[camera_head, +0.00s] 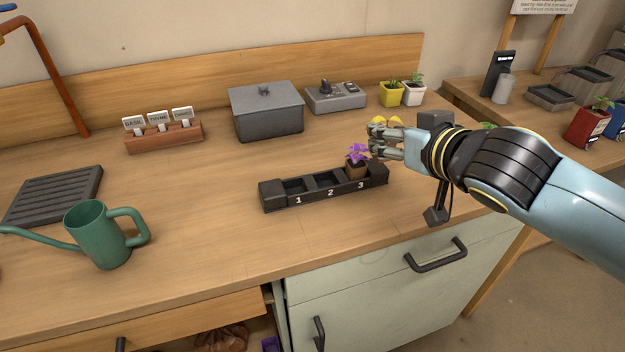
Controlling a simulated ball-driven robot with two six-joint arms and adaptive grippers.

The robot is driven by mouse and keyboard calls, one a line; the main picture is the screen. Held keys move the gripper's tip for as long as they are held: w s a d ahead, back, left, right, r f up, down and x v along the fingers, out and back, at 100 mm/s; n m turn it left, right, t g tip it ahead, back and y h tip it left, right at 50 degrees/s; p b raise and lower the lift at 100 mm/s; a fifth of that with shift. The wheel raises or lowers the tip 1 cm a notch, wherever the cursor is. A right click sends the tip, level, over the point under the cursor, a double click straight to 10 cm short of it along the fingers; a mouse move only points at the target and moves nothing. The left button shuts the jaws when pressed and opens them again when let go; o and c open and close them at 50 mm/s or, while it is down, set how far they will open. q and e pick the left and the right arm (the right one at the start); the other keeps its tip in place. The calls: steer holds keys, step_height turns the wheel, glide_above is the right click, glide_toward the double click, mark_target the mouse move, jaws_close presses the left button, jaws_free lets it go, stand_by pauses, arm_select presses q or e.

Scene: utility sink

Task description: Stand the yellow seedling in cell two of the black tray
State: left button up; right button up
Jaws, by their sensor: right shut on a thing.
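The black tray (265,196) lies on the wooden bench with cells marked 1, 2 and 3. Cell one (294,186) and cell two (325,179) look empty. A purple-flowered seedling (357,155) in a brown pot stands in cell three. My right gripper (374,140) comes in from the right and hangs behind and right of cell three. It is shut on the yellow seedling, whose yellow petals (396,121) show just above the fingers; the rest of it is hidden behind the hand. My left gripper is out of view.
A green watering can (97,234) and a dark slatted tray (52,195) are at the left. A grey lidded box (267,111), a control box (335,97), a label holder (164,137) and small pots (393,95) stand behind. The bench in front of the black tray is clear.

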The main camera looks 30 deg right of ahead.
steer(key=w+a+f, duration=0.3)
steer(key=w+a, duration=0.1)
steer(key=w, duration=0.1)
steer(key=w+a+f, duration=0.2)
steer(key=shift+w+a+f, duration=0.15)
steer(key=shift+w+f, duration=0.05)
steer(key=shift+f, duration=0.45)
step_height(320, 180, down, 3)
steer(key=shift+r, duration=0.15)
steer(key=shift+f, duration=0.3)
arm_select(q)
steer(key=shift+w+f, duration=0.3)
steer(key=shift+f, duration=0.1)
arm_select(e)
steer(key=shift+f, duration=0.15)
